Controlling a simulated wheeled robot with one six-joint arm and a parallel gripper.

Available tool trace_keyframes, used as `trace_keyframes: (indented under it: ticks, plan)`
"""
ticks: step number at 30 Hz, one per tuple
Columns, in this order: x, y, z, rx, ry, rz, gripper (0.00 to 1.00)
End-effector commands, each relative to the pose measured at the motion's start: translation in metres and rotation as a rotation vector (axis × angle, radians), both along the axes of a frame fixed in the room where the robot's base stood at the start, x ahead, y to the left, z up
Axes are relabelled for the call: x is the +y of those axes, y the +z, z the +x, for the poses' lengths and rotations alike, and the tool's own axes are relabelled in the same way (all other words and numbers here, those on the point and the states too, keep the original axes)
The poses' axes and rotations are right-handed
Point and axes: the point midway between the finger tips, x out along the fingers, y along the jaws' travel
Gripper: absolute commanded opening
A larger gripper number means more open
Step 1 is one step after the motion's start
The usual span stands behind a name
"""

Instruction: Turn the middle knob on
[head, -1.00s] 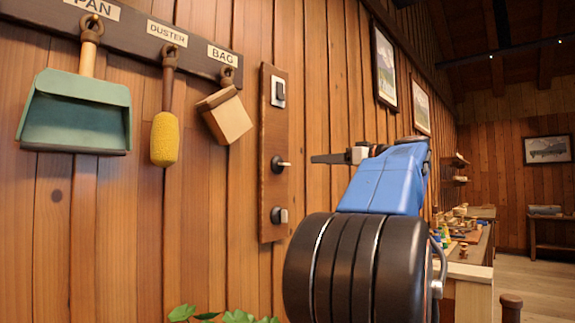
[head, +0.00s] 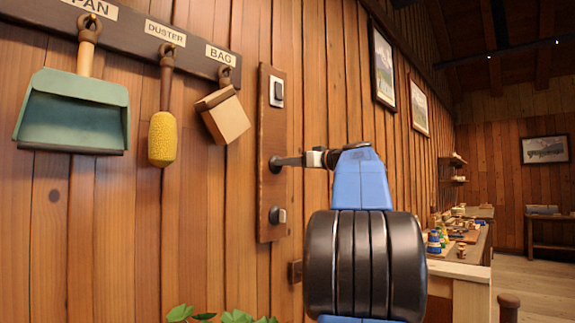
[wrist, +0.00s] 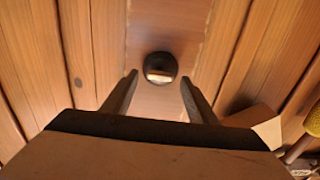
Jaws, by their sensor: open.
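The tall wooden panel (head: 272,118) on the wall carries a switch (head: 277,93) at the top and knobs below it. The bottom knob (head: 278,215) is clear of my gripper.
Left of the panel a dustpan (head: 75,110), a yellow duster (head: 162,139) and a bag (head: 223,116) hang from a labelled rail (head: 130,20). The bag also shows in the wrist view (wrist: 262,125). Leaves (head: 238,317) are below. A workbench (head: 462,270) stands at the right.

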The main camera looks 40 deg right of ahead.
Motion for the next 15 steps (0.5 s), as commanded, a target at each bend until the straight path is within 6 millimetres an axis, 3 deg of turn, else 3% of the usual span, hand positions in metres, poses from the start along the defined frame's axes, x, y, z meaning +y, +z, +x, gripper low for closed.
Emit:
trace_keyframes:
  ticks: [6,14,15]
  plan:
    - [0.0009,-0.0001,0.0126,0.000,0.000,0.000,0.53]
    - [0.0009,0.0000,0.0133,0.000,-0.001,0.000,0.53]
    - [0.0009,0.0000,0.0133,0.000,-0.001,0.000,0.48]
